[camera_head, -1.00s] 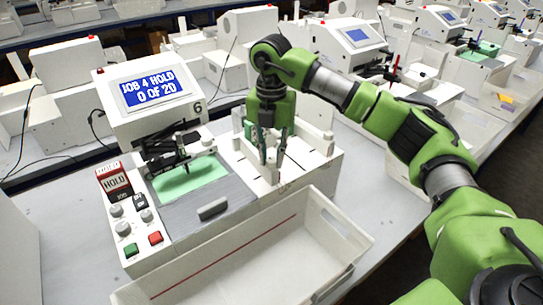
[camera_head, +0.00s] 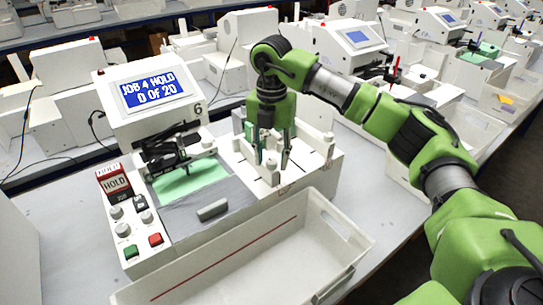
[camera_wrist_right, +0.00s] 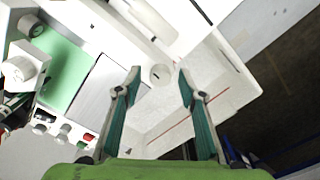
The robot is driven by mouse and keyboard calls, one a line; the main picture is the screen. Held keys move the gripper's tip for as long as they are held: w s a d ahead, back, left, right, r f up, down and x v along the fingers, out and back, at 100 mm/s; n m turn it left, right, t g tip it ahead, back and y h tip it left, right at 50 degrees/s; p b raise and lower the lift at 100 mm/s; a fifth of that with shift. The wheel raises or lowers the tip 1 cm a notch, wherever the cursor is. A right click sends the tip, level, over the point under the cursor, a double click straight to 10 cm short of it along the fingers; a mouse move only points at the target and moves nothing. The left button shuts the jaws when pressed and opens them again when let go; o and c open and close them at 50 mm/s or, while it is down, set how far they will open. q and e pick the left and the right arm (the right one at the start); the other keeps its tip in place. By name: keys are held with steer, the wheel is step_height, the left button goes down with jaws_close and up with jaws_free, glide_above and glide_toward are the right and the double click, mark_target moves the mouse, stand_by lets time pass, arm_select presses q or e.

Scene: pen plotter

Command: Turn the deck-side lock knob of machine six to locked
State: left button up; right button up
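Machine six (camera_head: 150,118) is white, with a "6" beside its screen (camera_head: 153,92), which reads "JOB 4 HOLD 0 OF 20". My right gripper (camera_head: 272,162) points down over the white deck on the machine's right side. Its two fingers are open. In the right wrist view, a small round white knob (camera_wrist_right: 160,74) with a dark mark shows between the spread fingertips (camera_wrist_right: 159,71), with a gap on each side. I cannot tell the fingertips' height relative to the knob, nor which setting the mark indicates. My left gripper is not in view.
A white bin (camera_head: 330,232) with a red line stands along the machine's front. The control panel (camera_head: 130,215) has a HOLD card, small knobs, and green and red buttons. The pen carriage (camera_head: 172,148) stands over green paper (camera_head: 190,180). Other machines line the tables behind.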

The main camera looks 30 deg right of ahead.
mark_target(272, 161)
step_height(272, 161, up, 12)
stand_by(0.5)
stand_by(0.4)
